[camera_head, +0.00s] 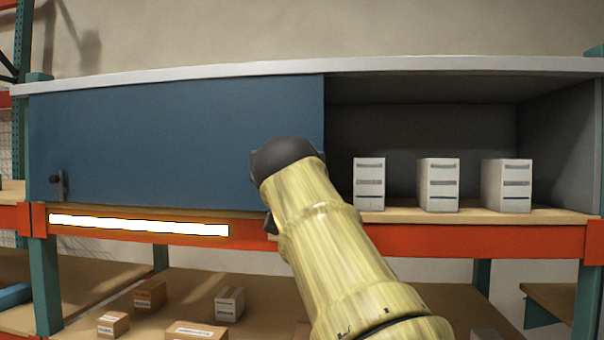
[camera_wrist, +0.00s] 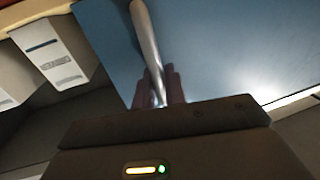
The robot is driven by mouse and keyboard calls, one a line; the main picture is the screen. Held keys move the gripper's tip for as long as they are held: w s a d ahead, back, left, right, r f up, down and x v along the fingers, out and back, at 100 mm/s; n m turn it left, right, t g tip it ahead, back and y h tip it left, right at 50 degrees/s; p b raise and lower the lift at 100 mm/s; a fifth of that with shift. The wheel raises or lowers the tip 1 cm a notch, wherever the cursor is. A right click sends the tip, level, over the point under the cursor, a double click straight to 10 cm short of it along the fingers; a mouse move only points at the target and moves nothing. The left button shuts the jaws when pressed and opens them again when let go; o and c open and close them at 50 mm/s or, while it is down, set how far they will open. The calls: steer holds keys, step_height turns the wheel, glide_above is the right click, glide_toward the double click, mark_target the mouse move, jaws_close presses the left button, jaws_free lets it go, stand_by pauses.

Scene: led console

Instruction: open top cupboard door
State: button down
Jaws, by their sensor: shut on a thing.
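The cupboard has a blue door panel (camera_head: 160,140) covering its left half. Its right half is open. The door also shows in the wrist view (camera_wrist: 230,50). A light metal bar handle (camera_wrist: 146,35) stands on the door near the edge by the open half. My gripper (camera_wrist: 158,90) is shut on this handle, with its dark fingers around the lower part. In the head view, my wrist and yellow forearm hide the fingers and that handle. A small dark handle (camera_head: 59,186) shows at the door's lower left.
Several white boxes (camera_head: 438,185) stand in the open right half, one close beside my arm. A lit strip (camera_head: 140,225) runs along the orange beam below. Cardboard boxes (camera_head: 150,294) lie on the lower shelf.

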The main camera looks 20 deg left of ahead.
steer(key=shift+a+r, duration=0.1)
steer(key=shift+a, duration=0.05)
steer(key=shift+a, duration=0.1)
steer(key=c, duration=1.6)
jaws_free()
steer(key=shift+o, duration=0.2)
steer(key=shift+w, duration=0.2)
steer(key=b+v, duration=1)
steer(key=v, duration=0.7)
steer(key=shift+s, duration=0.25)
steer(key=shift+w, duration=0.15)
